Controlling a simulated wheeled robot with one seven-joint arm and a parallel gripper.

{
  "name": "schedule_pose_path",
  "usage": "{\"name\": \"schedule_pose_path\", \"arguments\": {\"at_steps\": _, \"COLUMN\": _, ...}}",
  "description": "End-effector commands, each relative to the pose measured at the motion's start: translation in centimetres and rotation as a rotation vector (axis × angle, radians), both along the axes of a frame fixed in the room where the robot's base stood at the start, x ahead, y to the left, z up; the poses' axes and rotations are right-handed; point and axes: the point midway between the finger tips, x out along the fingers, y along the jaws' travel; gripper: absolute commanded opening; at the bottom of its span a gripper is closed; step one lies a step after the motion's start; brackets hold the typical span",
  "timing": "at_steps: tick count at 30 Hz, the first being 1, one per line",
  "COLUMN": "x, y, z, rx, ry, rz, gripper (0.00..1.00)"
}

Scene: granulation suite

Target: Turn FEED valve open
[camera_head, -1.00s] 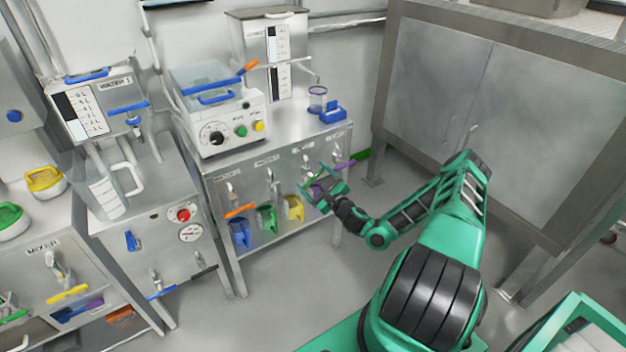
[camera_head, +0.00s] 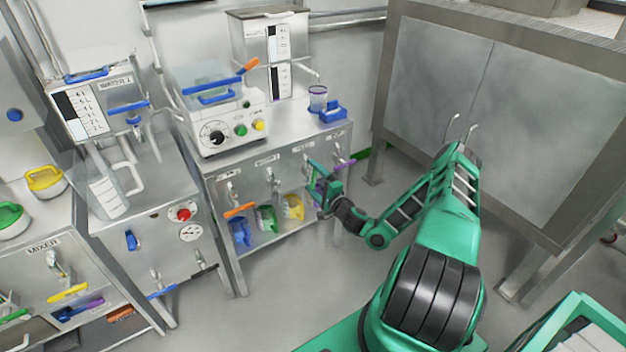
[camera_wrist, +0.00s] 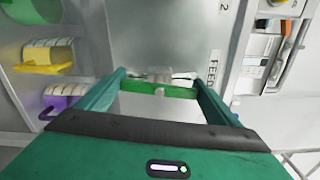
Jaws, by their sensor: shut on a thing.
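The green FEED valve handle (camera_wrist: 158,89) lies crosswise between my fingers in the wrist view, below a metal valve body. The FEED label (camera_wrist: 212,70) is on the panel just right of it. My gripper (camera_wrist: 158,78) is shut on this handle, with one finger at each end of it. In the head view my gripper (camera_head: 318,182) is at the front of the steel bench (camera_head: 222,172), toward its right end. There the gripper hides most of the handle.
A purple valve handle (camera_head: 345,161) is close to the right of my gripper, and an orange one (camera_head: 240,210) is farther left. Blue (camera_head: 240,232), green (camera_head: 266,218) and yellow (camera_head: 292,207) containers stand on the shelf below. The floor in front is clear.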

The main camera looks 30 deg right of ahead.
Motion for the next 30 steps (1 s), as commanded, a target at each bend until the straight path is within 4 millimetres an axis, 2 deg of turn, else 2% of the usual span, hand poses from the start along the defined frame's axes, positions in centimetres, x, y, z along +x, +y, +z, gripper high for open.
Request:
{"name": "schedule_pose_path", "arguments": {"at_steps": 10, "x": -0.1, "y": 0.15, "z": -0.38, "rx": -0.129, "ry": 0.002, "rz": 0.003, "gripper": 0.64}}
{"name": "schedule_pose_path", "arguments": {"at_steps": 26, "x": -0.12, "y": 0.26, "z": -0.5, "rx": -0.151, "ry": 0.003, "rz": 0.005, "gripper": 0.64}}
{"name": "schedule_pose_path", "arguments": {"at_steps": 27, "x": -0.12, "y": 0.26, "z": -0.49, "rx": -0.15, "ry": 0.003, "rz": 0.005, "gripper": 0.96}}
{"name": "schedule_pose_path", "arguments": {"at_steps": 28, "x": -0.11, "y": 0.26, "z": -0.47, "rx": -0.15, "ry": 0.003, "rz": 0.005, "gripper": 1.0}}
{"name": "schedule_pose_path", "arguments": {"at_steps": 30, "x": -0.09, "y": 0.23, "z": -0.4, "rx": -0.149, "ry": 0.002, "rz": 0.005, "gripper": 1.0}}
